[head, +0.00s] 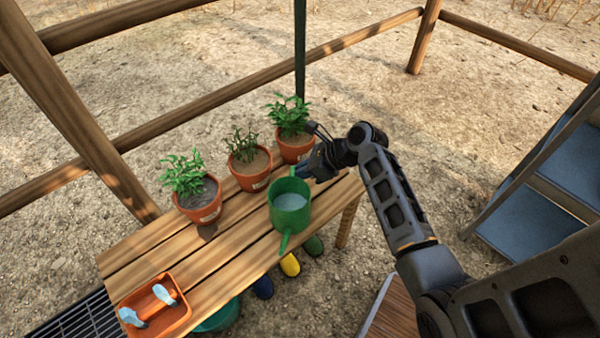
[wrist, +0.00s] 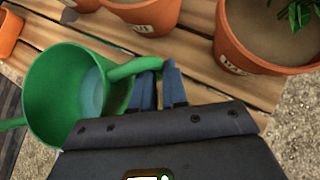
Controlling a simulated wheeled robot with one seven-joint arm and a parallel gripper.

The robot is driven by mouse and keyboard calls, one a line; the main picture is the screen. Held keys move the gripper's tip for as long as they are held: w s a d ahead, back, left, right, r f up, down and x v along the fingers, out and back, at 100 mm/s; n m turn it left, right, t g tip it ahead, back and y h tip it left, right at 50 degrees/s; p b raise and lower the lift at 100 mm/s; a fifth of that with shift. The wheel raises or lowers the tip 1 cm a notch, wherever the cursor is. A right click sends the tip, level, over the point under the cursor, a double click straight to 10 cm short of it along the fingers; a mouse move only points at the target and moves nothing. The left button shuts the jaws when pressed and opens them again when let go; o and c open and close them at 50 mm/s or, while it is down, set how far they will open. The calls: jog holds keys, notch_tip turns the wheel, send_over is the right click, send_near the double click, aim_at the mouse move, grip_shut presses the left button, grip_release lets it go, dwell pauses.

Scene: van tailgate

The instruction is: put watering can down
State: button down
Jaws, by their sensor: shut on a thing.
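The green watering can (head: 290,205) is at the right end of the slatted wooden table (head: 222,262), with pale water showing inside and its spout pointing to the front. My gripper (head: 312,168) is at the can's far side. In the wrist view my gripper (wrist: 172,88) has its blue fingers shut on the handle of the watering can (wrist: 52,85). The can looks roughly upright. I cannot tell whether its base touches the table.
Three potted plants in terracotta pots, left (head: 200,205), middle (head: 250,172) and right (head: 293,148), line the table's back edge. An orange tray (head: 155,310) with two pale-blue-ended items lies at the front left. Boots (head: 290,265) stand below the table. Bare slats lie left of the can.

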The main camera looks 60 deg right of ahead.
jog(key=c, duration=1.1)
grip_release()
jog(key=shift+c, duration=0.2)
jog(key=shift+r, duration=0.1)
